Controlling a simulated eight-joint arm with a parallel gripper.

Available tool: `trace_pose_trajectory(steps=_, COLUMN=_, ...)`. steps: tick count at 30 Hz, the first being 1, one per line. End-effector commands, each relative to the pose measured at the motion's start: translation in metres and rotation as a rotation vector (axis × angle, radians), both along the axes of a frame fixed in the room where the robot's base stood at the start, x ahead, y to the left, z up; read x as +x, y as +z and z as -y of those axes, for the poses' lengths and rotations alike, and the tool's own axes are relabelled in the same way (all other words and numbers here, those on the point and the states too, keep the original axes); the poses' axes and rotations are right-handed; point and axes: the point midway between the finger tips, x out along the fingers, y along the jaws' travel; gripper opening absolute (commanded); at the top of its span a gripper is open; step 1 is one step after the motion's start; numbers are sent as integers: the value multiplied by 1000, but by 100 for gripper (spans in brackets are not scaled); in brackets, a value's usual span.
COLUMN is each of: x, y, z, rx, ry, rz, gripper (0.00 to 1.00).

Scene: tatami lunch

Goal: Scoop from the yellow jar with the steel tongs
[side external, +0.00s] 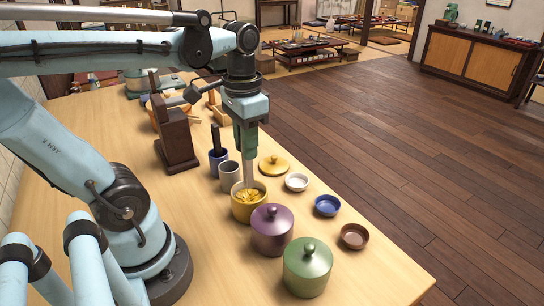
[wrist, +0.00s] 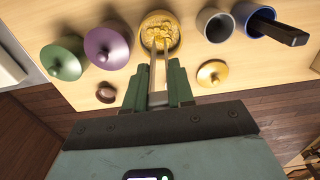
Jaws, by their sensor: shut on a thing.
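My gripper (side external: 246,150) points down over the table and is shut on the steel tongs (side external: 249,176). The tongs hang upright, with their lower ends at the mouth of the yellow jar (side external: 249,213). The jar is open and holds yellow-orange contents (side external: 250,196). In the wrist view the tongs (wrist: 158,78) stretch from between the green fingers of my gripper (wrist: 159,70) to the contents of the yellow jar (wrist: 143,42). Whether the tips pinch anything is hidden. The yellow lid (side external: 274,165) lies on the table beside the jar.
The purple jar (side external: 272,231) and green jar (side external: 307,268) stand lidded close by. A grey cup (side external: 230,175) and a blue cup (side external: 218,163) with a black handle stand behind. A dark wooden stand (side external: 177,145) is left.

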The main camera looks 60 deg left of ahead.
Motion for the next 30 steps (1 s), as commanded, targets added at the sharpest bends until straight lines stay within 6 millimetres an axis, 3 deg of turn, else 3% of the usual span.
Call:
trace_pose_trajectory(steps=21, x=1, y=-57, z=0, rx=0, ry=0, rz=0, gripper=0)
trace_pose_trajectory(steps=30, x=0, y=-69, z=0, rx=0, ry=0, rz=0, gripper=0)
